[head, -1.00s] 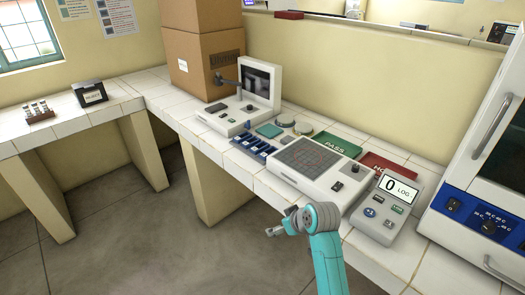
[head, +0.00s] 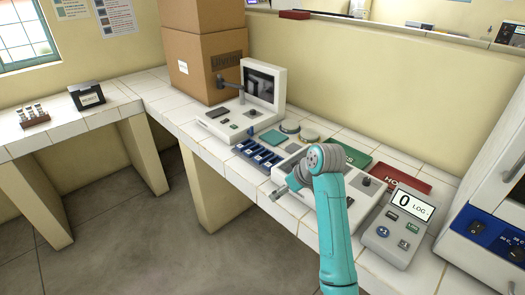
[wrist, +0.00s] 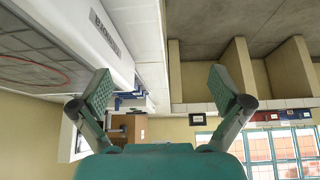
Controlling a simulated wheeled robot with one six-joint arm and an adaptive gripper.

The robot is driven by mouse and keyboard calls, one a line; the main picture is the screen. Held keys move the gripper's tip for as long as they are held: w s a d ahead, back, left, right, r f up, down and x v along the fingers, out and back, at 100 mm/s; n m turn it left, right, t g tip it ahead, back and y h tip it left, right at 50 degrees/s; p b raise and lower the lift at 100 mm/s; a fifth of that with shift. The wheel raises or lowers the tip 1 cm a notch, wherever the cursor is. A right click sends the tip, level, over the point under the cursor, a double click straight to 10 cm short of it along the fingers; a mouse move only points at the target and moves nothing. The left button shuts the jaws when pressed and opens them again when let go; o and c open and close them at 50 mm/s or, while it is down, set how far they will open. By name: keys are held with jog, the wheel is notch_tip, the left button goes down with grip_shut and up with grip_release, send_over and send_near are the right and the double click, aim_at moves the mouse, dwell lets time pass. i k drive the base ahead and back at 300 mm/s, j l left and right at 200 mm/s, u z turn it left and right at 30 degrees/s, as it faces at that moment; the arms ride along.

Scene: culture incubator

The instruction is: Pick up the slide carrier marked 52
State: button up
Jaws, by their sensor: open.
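A row of several blue slide carriers (head: 258,154) with pale labels lies on the bench, left of the white grid-topped device. The numbers are too small to read, so I cannot tell which is marked 52. The blue carriers also show small in the wrist view (wrist: 130,101), between the fingers and nearer the left one. My gripper (head: 281,193) is at the front edge of the grid-topped device, to the right of and nearer than the carriers. In the wrist view my gripper (wrist: 163,90) has its fingers wide apart with nothing between them.
The grid-topped device (head: 290,170) is partly hidden by my arm. Behind it lie a green PASS tray (head: 355,156) and a red tray (head: 402,180). A LOG panel (head: 398,228) stands right, a monitor unit (head: 262,84) left. Open floor (head: 130,240) lies in front.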

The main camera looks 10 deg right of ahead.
aim_at(264, 156)
jog(key=i, duration=0.7)
jog(key=i+j, duration=0.25)
